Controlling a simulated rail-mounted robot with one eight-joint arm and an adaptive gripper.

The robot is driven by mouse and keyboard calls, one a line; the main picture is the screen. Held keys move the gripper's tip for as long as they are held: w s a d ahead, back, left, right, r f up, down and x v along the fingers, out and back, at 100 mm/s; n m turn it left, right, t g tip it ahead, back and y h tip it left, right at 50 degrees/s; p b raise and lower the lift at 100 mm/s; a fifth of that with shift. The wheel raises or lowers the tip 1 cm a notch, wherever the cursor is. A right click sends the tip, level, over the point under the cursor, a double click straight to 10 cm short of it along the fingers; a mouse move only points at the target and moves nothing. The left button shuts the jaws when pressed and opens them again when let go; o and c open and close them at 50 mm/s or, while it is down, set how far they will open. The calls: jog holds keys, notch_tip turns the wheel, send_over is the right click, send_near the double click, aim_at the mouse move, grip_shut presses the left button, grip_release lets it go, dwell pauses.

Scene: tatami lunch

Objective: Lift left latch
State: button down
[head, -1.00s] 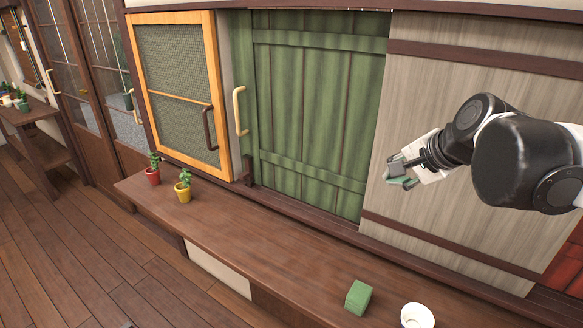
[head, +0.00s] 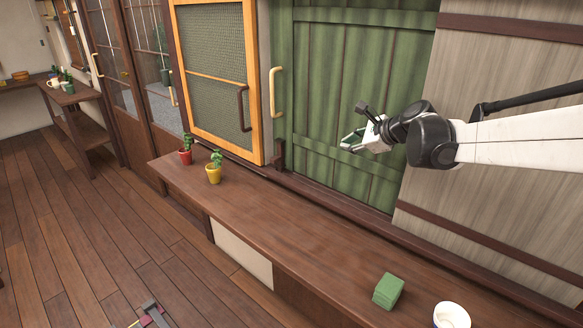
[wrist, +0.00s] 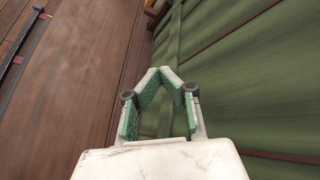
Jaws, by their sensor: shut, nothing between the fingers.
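A small dark brown upright latch-like piece (head: 278,153) sits at the lower left edge of the green plank shutter (head: 335,90), just right of the orange-framed screen panel (head: 215,85). I take it for the left latch; its details are too small to tell. My gripper (head: 346,144) is in front of the green shutter, to the right of this piece and apart from it. In the wrist view my gripper (wrist: 163,72) has its green-padded fingertips together, with nothing between them. At the top of that view a dark brown bit and an orange edge (wrist: 152,6) show only partly.
A brown bench (head: 290,235) runs below the panels. It carries a red pot (head: 186,157), a yellow pot (head: 214,173), a green block (head: 388,291) and a white cup (head: 451,316). A cream handle (head: 277,92) and a brown handle (head: 243,108) stick out above the latch.

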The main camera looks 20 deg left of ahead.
jog(key=w+a+f+m+y+b, duration=0.25)
jog(key=w+a+f, duration=0.25)
jog(key=a+f, duration=0.4)
jog(key=m+g+y+b, duration=0.1)
jog(key=m+b, duration=0.1)
jog(key=m, duration=0.2)
send_near(274, 157)
jog(key=d+f, duration=0.1)
jog(key=d, duration=0.1)
jog(key=d+f, duration=0.1)
jog(key=shift+s+f, duration=0.25)
jog(key=shift+f, duration=0.1)
jog(key=x, duration=1)
jog(key=shift+s, duration=0.2)
jog(key=shift+r, duration=1.9)
jog(key=shift+d, duration=0.1)
